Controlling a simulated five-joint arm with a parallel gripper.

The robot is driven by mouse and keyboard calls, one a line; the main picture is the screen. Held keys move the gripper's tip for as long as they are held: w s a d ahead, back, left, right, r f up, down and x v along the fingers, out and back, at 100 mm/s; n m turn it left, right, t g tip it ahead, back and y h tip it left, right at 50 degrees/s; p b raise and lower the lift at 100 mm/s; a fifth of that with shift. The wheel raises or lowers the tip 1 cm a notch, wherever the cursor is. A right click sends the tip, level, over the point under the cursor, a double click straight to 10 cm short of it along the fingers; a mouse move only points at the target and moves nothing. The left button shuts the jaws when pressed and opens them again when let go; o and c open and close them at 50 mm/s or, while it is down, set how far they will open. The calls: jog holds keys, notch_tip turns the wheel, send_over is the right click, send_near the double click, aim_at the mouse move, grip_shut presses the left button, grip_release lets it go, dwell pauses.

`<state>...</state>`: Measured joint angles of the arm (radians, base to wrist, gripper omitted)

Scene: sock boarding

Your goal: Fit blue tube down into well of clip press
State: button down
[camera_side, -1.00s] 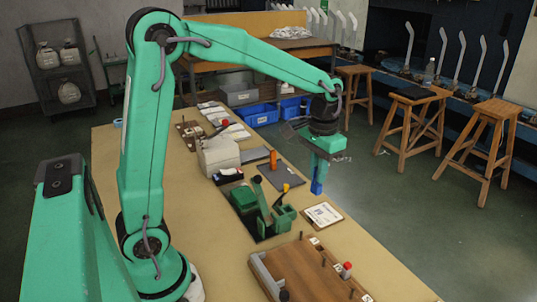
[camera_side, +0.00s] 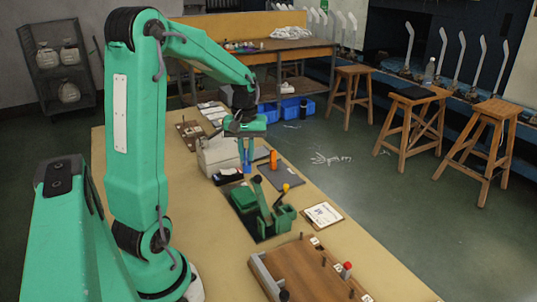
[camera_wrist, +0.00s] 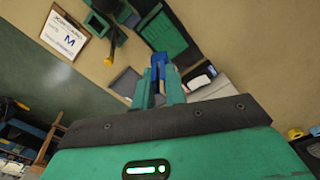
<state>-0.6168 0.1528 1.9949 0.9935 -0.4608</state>
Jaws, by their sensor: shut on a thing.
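My gripper (camera_side: 246,143) is shut on the blue tube (camera_side: 246,160), which hangs upright above the table beside the white box-shaped machine. In the wrist view, the blue tube (camera_wrist: 159,63) shows between my two green fingers. The green clip press (camera_side: 284,216), with a lever and a yellow knob, stands on a dark base nearer the side camera. The tube is apart from it, on its far side. The press also shows at the top of the wrist view (camera_wrist: 165,35). I cannot see into its well.
An orange cylinder (camera_side: 273,159) stands on a grey mat beyond the press. A white machine (camera_side: 216,155) is left of my gripper. A clipboard (camera_side: 323,215) lies right of the press. A wooden board (camera_side: 305,268) with pegs and a red knob is in front.

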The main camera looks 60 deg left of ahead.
jog(key=s+a+f+n, duration=0.1)
jog(key=s+a+n, duration=0.4)
jog(key=s+a, duration=0.2)
jog(key=shift+s+f+n, duration=0.3)
jog(key=shift+s, duration=0.25)
send_over(217, 198)
notch_tip(217, 198, down, 6)
jog(key=shift+f, duration=0.15)
jog(key=shift+s+d+f, duration=0.1)
jog(key=shift+d, duration=0.05)
jog(key=shift+f, duration=1.75)
jog(key=shift+f, duration=0.15)
jog(key=c, duration=1.4)
grip_release()
jog(key=shift+c, duration=0.2)
jog(key=shift+r, duration=0.2)
